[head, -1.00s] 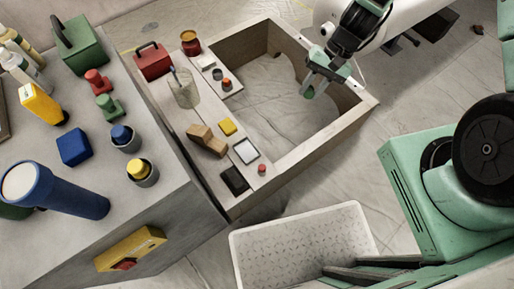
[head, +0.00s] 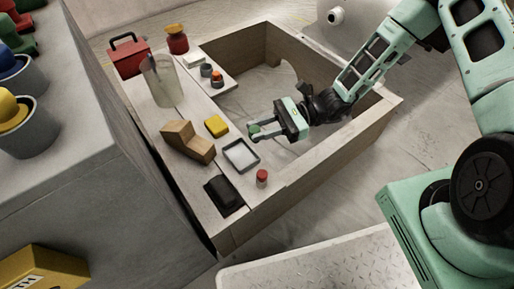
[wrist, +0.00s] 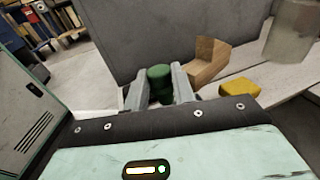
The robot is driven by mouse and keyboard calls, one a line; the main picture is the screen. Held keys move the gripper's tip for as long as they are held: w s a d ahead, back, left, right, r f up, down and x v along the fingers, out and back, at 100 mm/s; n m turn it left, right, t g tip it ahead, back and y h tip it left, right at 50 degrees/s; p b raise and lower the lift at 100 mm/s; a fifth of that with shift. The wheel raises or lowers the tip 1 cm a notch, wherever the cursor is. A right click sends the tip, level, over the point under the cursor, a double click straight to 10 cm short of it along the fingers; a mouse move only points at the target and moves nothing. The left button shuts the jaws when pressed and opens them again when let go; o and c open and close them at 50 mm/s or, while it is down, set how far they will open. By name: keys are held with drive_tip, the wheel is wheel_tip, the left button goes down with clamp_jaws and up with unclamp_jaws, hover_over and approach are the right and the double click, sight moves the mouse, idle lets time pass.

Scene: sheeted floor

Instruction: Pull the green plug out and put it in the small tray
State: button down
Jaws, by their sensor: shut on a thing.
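My gripper (head: 256,131) is shut on the green plug (head: 254,128), which sits between the fingertips. In the wrist view the green plug (wrist: 160,83) shows between the two grey fingers. The tray is not clearly visible in the wrist view.
The wooden box (head: 330,150) is open inside. A grey cabinet (head: 90,150) stands left.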

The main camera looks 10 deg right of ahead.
sight(257, 155)
drive_tip(key=shift+w+a+f+m+t+y+b, duration=0.15)
drive_tip(key=shift+a+f+m+y+b, duration=0.1)
drive_tip(key=shift+f+b, duration=0.3)
drive_tip(key=shift+w+a+f+m+t+y+b, duration=0.15)
drive_tip(key=shift+f+m+b, duration=0.15)
drive_tip(key=shift+f, duration=0.3)
drive_tip(key=shift+f, duration=0.1)
wheel_tip(257, 155, down, 6)
drive_tip(key=b, duration=0.7)
drive_tip(key=shift+f, duration=0.2)
drive_tip(key=shift+f+b, duration=0.3)
drive_tip(key=shift+f, duration=0.25)
drive_tip(key=c, duration=1.1)
unclamp_jaws()
drive_tip(key=shift+d, duration=0.1)
drive_tip(key=d+p, duration=0.2)
drive_tip(key=d, duration=0.3)
drive_tip(key=d+p, duration=0.2)
drive_tip(key=d, duration=0.4)
drive_tip(key=w+d+p, duration=0.1)
drive_tip(key=d+p, duration=0.1)
drive_tip(key=d, duration=0.4)
drive_tip(key=shift+d, duration=0.1)
drive_tip(key=shift+r+p, duration=0.1)
drive_tip(key=shift+p, duration=0.2)
